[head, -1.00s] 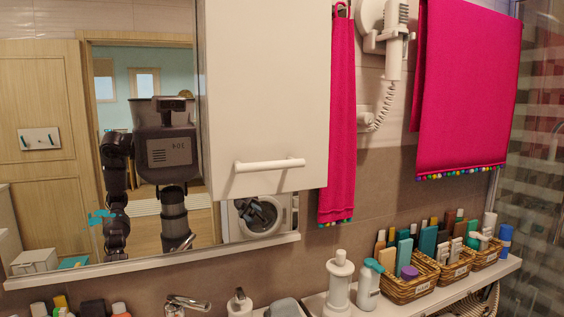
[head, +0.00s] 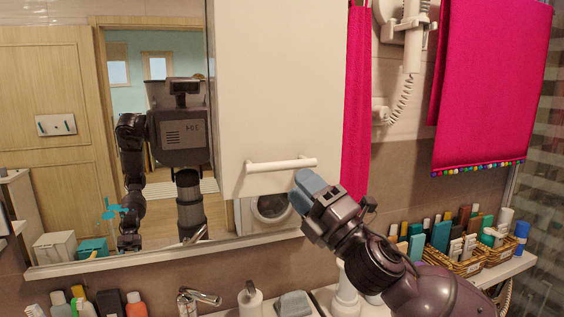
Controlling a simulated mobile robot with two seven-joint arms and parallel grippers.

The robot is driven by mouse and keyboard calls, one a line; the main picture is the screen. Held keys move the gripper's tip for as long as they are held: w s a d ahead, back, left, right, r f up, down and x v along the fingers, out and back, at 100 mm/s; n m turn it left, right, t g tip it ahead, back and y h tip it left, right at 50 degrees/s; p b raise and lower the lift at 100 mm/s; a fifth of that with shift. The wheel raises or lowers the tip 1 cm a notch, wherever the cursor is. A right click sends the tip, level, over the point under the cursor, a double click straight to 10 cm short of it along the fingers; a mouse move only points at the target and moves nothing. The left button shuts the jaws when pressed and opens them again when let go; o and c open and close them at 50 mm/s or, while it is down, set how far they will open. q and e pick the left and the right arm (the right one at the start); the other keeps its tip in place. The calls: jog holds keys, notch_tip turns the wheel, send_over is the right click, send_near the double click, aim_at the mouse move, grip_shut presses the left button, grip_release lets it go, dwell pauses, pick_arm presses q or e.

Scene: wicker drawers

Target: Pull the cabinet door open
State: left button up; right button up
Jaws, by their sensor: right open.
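The white cabinet door (head: 285,85) hangs above the counter, beside a mirror. It looks shut. A white horizontal bar handle (head: 275,165) sits near its lower edge. My right gripper (head: 308,188) has come in from the lower right and is just below the handle's right end. Its blue-grey finger pads show close to the door's bottom corner. It is open with nothing in it, and I see no clear contact with the handle. My left gripper is not seen directly; only a reflection of my body and one arm shows in the mirror.
The mirror (head: 60,200) fills the left. Pink towels (head: 490,90) and a wall hair dryer (head: 411,45) hang at right. Below, a counter holds a soap dispenser (head: 250,300), a faucet (head: 197,297), and wicker baskets (head: 470,262) with bottles.

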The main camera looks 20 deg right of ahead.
aim_at(282, 167)
jog(key=shift+p+x, duration=0.7)
jog(key=shift+x, duration=2.4)
jog(key=shift+c, duration=0.2)
grip_shut()
